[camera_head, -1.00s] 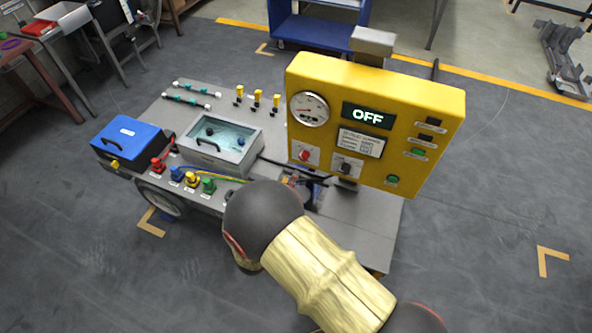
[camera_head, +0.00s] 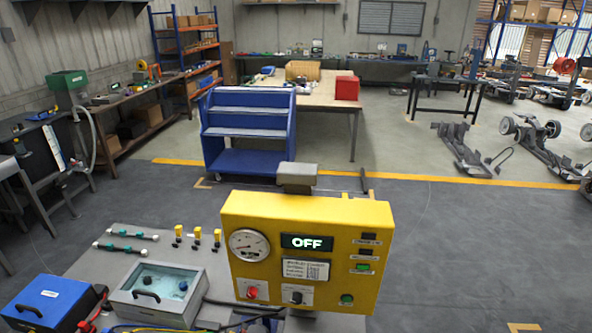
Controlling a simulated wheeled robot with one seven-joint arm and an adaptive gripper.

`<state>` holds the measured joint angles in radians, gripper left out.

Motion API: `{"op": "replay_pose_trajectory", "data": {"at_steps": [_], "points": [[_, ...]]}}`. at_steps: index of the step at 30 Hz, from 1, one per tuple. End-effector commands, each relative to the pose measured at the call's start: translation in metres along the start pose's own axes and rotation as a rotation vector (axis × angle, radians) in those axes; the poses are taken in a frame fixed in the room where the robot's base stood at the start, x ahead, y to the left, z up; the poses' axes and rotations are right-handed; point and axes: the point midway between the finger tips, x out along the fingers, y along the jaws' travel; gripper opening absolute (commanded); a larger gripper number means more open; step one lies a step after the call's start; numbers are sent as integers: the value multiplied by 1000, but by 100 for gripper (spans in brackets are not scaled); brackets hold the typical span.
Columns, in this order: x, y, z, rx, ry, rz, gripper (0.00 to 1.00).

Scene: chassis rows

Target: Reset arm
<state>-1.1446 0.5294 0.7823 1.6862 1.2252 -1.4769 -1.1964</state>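My gripper and arm do not show in the head view now. The yellow control panel (camera_head: 345,225) stands upright at the lower middle, its display (camera_head: 307,243) reading OFF. It has a round gauge (camera_head: 249,245), a red knob (camera_head: 252,292), a black knob (camera_head: 296,297) and green buttons. It stands on a grey cart (camera_head: 85,264), whose lower part is cut off by the bottom edge.
On the cart are a blue box (camera_head: 48,303), a grey case with a clear lid (camera_head: 160,290), and yellow-topped fittings (camera_head: 197,236). A blue stepped trolley (camera_head: 248,132) and a table with a red box (camera_head: 347,88) stand behind. Grey floor (camera_head: 480,240) lies clear at right.

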Motion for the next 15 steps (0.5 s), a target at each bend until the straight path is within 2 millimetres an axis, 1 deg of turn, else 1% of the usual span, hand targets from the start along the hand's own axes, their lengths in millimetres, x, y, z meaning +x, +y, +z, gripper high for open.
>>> {"op": "replay_pose_trajectory", "data": {"at_steps": [2, 5, 6, 8, 9, 12, 14, 15], "points": [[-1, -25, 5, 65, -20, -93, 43], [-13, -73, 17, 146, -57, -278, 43], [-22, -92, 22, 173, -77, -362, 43], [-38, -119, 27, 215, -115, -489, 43], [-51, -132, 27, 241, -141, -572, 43], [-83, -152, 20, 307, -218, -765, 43], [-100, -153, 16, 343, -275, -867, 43], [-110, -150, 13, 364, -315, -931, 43]]}}
